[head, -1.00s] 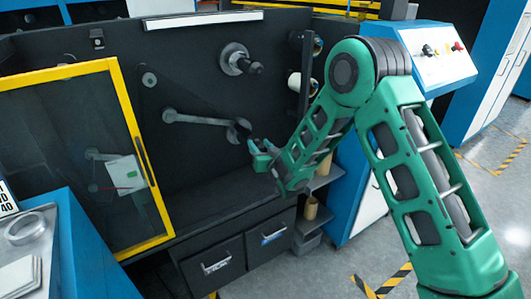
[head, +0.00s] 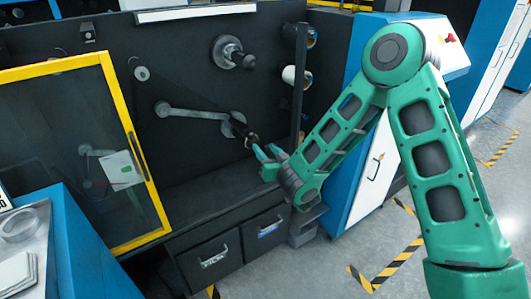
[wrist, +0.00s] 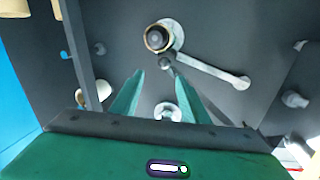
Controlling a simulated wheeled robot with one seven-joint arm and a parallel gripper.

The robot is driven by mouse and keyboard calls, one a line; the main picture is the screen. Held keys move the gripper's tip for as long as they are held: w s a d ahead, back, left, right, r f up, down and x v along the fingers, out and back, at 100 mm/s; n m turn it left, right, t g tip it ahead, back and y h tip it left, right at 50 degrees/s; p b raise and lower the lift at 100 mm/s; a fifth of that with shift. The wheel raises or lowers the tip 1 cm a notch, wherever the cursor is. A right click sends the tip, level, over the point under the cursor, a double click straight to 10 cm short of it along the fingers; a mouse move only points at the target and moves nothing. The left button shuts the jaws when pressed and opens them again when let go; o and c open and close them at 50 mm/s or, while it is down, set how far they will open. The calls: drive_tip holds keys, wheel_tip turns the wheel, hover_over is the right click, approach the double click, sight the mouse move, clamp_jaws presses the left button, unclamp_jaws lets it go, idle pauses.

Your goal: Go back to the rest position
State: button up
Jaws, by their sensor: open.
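My gripper (head: 268,160) is at the end of my green arm, in front of the machine's dark panel. It is open and holds nothing that I can see. It is close to the dark end of a grey lever arm (head: 195,113); I cannot tell how much gap there is. In the wrist view, the two green fingers of my gripper (wrist: 155,76) stand apart. The lever arm (wrist: 215,70) and its round roller end (wrist: 158,38) lie beyond them, and a round spindle (wrist: 168,111) shows between them.
A spindle (head: 230,52) sticks out above the lever. A yellow-framed door (head: 133,140) stands at the left. White rolls (head: 292,75) are on the right of the panel. Drawers (head: 212,262) are below. Blue cabinets (head: 355,195) stand behind my arm; open floor is at the lower right.

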idle(0.3)
drive_tip(key=s+d+r+m+g+h, duration=0.2)
drive_tip(key=d+h, duration=0.3)
drive_tip(key=d, duration=1)
drive_tip(key=s+d+r+m+g+h, duration=0.1)
drive_tip(key=d+r+m+g+h, duration=0.3)
drive_tip(key=d, duration=1.2)
drive_tip(key=s+d+m+g+h, duration=0.1)
drive_tip(key=s+d+g+h, duration=0.25)
drive_tip(key=s+d, duration=0.95)
drive_tip(key=s+a+r+g+y, duration=0.1)
drive_tip(key=s+g+y, duration=0.1)
drive_tip(key=s, duration=0.7)
drive_tip(key=s+a+r+m+g+y, duration=0.1)
drive_tip(key=s+g, duration=0.1)
drive_tip(key=s, duration=0.8)
drive_tip(key=s+a+r+m+g+y, duration=0.1)
drive_tip(key=s+r+g+y, duration=0.1)
drive_tip(key=s, duration=0.8)
drive_tip(key=shift+y, duration=0.35)
